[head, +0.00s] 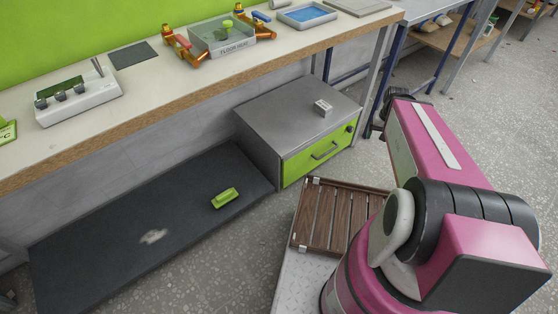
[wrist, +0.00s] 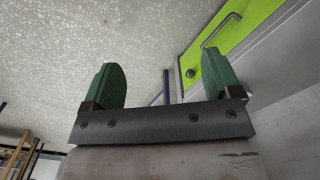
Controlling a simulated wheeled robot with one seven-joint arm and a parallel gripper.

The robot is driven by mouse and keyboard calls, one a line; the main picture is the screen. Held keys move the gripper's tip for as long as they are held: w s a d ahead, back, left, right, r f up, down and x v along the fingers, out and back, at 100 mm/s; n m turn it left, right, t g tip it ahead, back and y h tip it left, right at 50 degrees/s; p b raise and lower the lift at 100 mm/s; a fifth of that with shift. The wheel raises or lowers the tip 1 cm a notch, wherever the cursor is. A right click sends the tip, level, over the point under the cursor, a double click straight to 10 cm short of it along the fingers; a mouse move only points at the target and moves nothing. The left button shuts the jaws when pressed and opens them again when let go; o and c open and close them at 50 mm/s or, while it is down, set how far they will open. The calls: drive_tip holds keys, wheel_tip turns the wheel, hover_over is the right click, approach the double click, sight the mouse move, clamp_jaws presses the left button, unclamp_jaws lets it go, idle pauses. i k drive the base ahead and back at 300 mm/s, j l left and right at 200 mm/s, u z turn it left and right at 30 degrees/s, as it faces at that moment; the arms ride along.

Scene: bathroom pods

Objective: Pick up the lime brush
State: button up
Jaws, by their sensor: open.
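The lime brush (head: 225,198) lies on a dark grey mat (head: 110,240) on the floor under the bench, left of the metal cabinet in the head view. It is a small lime-green block, seen from above. In the wrist view my gripper (wrist: 164,85) shows two green finger pads wide apart with nothing between them. The wrist view shows speckled floor and the lime drawer front, but not the brush. In the head view my pink arm is at the right, and my gripper is not clearly visible there, so it is apart from the brush.
A grey cabinet (head: 270,115) with a lime drawer (head: 318,155) stands right of the mat, a small block (head: 323,108) on top. The bench (head: 150,95) overhangs the mat and holds a clear bin (head: 222,38) and a white device (head: 78,98). Speckled floor lies in front.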

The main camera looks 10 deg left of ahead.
sight(230, 194)
drive_tip(key=u, duration=2.15)
drive_tip(key=k+l, duration=0.25)
drive_tip(key=k, duration=0.15)
